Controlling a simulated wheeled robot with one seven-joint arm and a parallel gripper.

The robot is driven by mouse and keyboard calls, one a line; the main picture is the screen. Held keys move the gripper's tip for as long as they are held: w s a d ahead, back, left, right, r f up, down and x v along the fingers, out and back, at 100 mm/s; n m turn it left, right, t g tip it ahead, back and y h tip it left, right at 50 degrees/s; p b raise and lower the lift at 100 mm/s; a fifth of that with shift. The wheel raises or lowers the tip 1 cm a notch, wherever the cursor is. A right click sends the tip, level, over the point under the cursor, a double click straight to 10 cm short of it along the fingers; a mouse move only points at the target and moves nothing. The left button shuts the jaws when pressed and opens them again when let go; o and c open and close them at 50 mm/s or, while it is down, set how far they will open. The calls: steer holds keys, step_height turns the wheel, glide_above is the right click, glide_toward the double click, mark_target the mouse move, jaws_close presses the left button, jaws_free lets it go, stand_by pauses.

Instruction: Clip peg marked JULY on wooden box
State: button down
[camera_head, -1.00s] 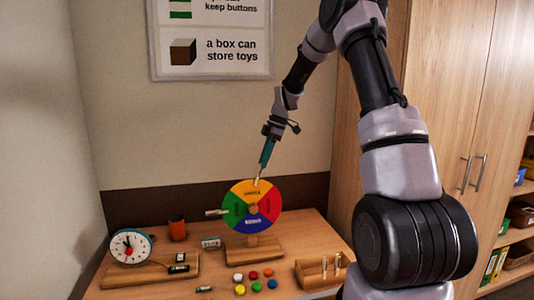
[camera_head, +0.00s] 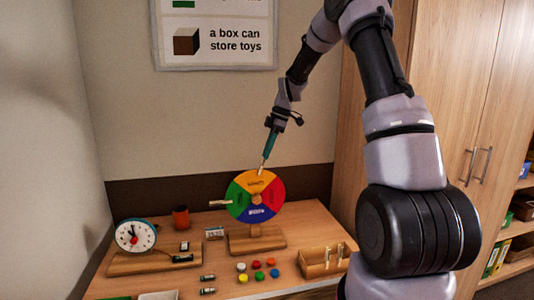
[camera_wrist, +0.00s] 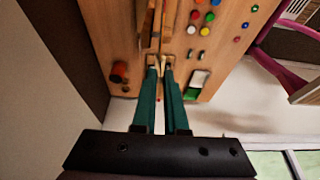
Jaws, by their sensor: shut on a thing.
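A round season wheel with yellow, red, blue and green quarters (camera_head: 274,197) stands upright on a wooden foot. My gripper (camera_head: 265,160) is at the wheel's top edge, pointing down, shut on a pale wooden peg (camera_head: 260,172). The peg is at the rim by the yellow quarter; I cannot tell whether it still grips the wheel. Its marking is unreadable. In the wrist view the green fingers (camera_wrist: 160,68) close around the peg. Another peg (camera_head: 220,203) sticks out from the wheel's left edge. The wooden box (camera_head: 316,270) stands right of the wheel, with pale pegs at it.
A toy clock (camera_head: 135,235) on a wooden base and an orange-brown cup (camera_head: 181,217) stand at left. A small date display (camera_head: 214,233) is left of the wheel's foot. Several coloured buttons (camera_head: 258,275) and batteries lie in front. A tall cupboard (camera_head: 468,110) is at right.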

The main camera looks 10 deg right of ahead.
steer(key=shift+v, duration=2.3)
